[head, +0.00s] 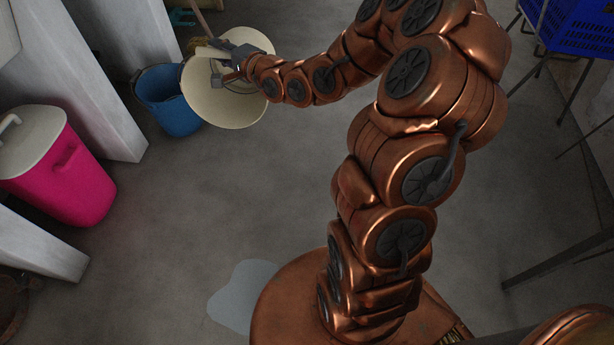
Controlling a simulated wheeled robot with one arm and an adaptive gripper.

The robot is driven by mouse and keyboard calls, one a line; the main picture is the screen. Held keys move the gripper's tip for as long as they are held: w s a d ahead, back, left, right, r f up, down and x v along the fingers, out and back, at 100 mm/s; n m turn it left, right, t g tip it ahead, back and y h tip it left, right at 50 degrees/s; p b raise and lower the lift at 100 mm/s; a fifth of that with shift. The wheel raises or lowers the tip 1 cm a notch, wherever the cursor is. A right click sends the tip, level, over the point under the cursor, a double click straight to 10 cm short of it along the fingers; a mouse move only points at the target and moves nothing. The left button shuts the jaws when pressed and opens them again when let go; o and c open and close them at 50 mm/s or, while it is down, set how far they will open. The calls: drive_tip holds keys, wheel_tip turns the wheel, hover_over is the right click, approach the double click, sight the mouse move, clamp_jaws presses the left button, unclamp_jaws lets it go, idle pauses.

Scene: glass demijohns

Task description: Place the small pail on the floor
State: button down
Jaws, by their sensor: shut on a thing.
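The cream, round, open vessel (222,108) in the upper left of the head view looks like the small pail. My gripper (230,64) is at its upper side, shut on it; the arm's end covers part of its right side. Which part of the pail the fingers grasp is too small to tell. The pail overlaps the blue bucket behind it in the picture. The gap between its underside and the floor (200,210) cannot be seen.
A blue bucket (167,118) stands by a white pillar (108,75). A pink bin (72,185) with a cream lid stands at left. A pale puddle (235,295) lies near my base. A blue crate (578,25) is at upper right. The middle floor is clear.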

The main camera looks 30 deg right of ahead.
drive_tip(key=s+d+f+m+g+h, duration=0.35)
drive_tip(key=d+f+m, duration=0.55)
drive_tip(key=d+f, duration=0.9)
drive_tip(key=s+d+f+m+g, duration=0.1)
drive_tip(key=s+d+f+m, duration=0.35)
drive_tip(key=s+f, duration=0.6)
drive_tip(key=s+d+f+m+g, duration=0.1)
drive_tip(key=s+d+f+m, duration=0.2)
drive_tip(key=s+f+m, duration=0.75)
drive_tip(key=shift+w+a+r+n+y+b, duration=0.9)
drive_tip(key=shift+w+a+n+b, duration=1.45)
drive_tip(key=shift+n, duration=2.75)
drive_tip(key=w+d+f+b, duration=0.1)
drive_tip(key=w+d, duration=0.3)
drive_tip(key=w, duration=0.3)
drive_tip(key=w+d+b, duration=0.1)
drive_tip(key=w+d, duration=0.3)
drive_tip(key=w, duration=0.3)
drive_tip(key=shift+w+d+f, duration=0.3)
drive_tip(key=shift+w+f, duration=0.05)
drive_tip(key=shift+w, duration=0.05)
drive_tip(key=shift+w+f+b, duration=0.15)
drive_tip(key=shift+f+b, duration=0.7)
drive_tip(key=shift+f, duration=0.9)
drive_tip(key=c, duration=1)
unclamp_jaws()
